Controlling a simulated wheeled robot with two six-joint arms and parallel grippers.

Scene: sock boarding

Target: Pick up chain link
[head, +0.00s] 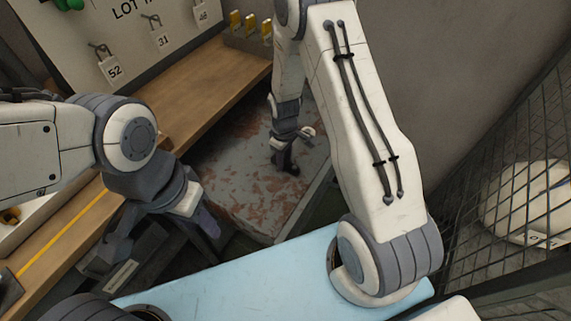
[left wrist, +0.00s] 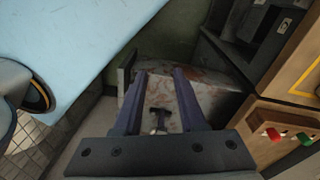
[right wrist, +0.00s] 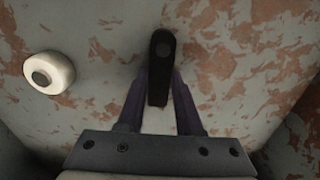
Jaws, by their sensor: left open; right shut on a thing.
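A dark, rounded, elongated piece, apparently the chain link (right wrist: 161,50), stands between the fingers of my right gripper (right wrist: 160,85) in the right wrist view. The fingers are shut on its sides. In the head view the right gripper (head: 284,160) is low over a rusty, paint-worn surface (head: 240,170); whether the link touches that surface I cannot tell. My left gripper (head: 205,222) is open at the left, beside the bench. In the left wrist view its fingers (left wrist: 160,72) are apart with nothing gripped between them.
A wooden bench (head: 190,105) with a numbered tag board (head: 110,35) runs along the left. A light blue surface (head: 250,280) is in front. A wire mesh cage (head: 520,200) stands at the right.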

